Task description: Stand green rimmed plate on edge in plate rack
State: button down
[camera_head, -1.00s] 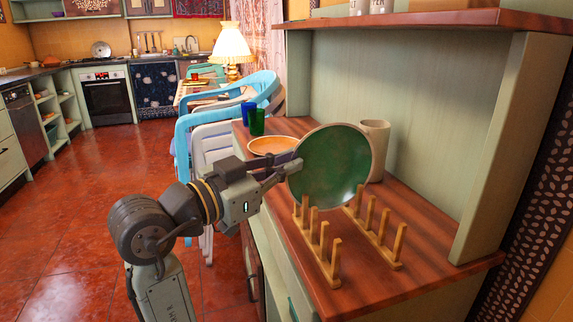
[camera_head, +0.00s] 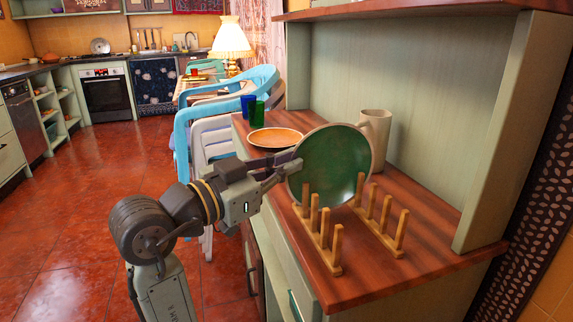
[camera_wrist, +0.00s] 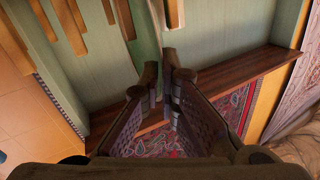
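The green rimmed plate (camera_head: 330,160) stands upright, its green face toward the head camera and its lower edge between the two peg rows of the wooden plate rack (camera_head: 324,238). I cannot tell whether its bottom touches the rack. My gripper (camera_head: 287,168) is shut on the plate's left edge. In the wrist view the plate (camera_wrist: 146,38) is seen nearly edge-on beyond the fingertips (camera_wrist: 161,78), and several rack pegs (camera_wrist: 72,22) show at the top.
A beige mug (camera_head: 376,138) stands close behind the plate. An orange plate (camera_head: 275,139) lies flat to the left, with a green glass (camera_head: 257,113) and a blue glass (camera_head: 246,106) behind it. The cabinet's upright side panel (camera_head: 495,140) bounds the right. The counter's front right is clear.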

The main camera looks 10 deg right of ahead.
jog(key=shift+f, duration=0.25)
jog(key=c, duration=1.7)
grip_release()
jog(key=shift+a, duration=0.1)
jog(key=v, duration=1.1)
jog(key=shift+s+a, duration=0.3)
